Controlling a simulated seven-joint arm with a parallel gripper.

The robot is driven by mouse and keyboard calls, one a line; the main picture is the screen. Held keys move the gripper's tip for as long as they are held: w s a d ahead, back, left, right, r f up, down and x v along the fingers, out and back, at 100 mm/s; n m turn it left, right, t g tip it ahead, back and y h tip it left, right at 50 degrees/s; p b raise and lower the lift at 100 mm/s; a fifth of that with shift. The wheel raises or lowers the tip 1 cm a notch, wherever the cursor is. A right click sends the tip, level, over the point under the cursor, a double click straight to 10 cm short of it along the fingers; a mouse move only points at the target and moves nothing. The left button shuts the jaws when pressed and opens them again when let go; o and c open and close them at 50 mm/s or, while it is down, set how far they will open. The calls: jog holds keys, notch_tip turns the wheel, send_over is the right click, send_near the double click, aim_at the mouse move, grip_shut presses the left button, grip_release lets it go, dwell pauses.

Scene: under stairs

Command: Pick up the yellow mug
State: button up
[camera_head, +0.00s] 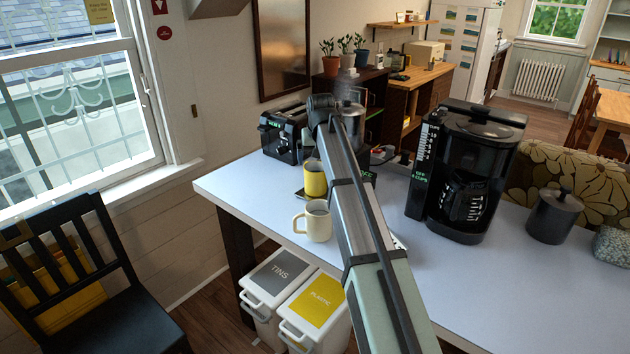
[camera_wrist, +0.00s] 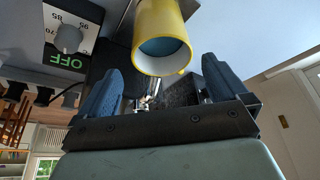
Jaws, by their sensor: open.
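The yellow mug (camera_head: 314,180) stands on the pale table behind a cream mug (camera_head: 313,221), just left of my arm. In the wrist view the yellow mug (camera_wrist: 163,42) is ahead of my gripper, with its round rim and bluish inside facing the camera. My gripper (camera_wrist: 162,85) is open, its two dark blue fingers apart with nothing gripped. The mug appears beyond and between the fingertips; I see no contact. In the head view my arm hides the gripper's fingers.
A toaster (camera_head: 285,135) stands at the table's back left. A black coffee maker (camera_head: 466,170) and a dark canister (camera_head: 554,215) are right of my arm. A black appliance with an OFF display (camera_wrist: 68,58) is close to the gripper. The table's left corner is clear.

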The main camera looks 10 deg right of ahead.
aim_at(315, 162)
jog(key=x, duration=0.5)
jog(key=shift+a, duration=0.15)
jog(key=shift+r, duration=0.1)
jog(key=c, duration=1.8)
jog(key=shift+c, duration=0.2)
jog(key=shift+r, duration=0.15)
jog(key=shift+r, duration=0.55)
jog(key=shift+s+a, duration=0.15)
jog(key=shift+s, duration=0.05)
jog(key=s+a, duration=1.2)
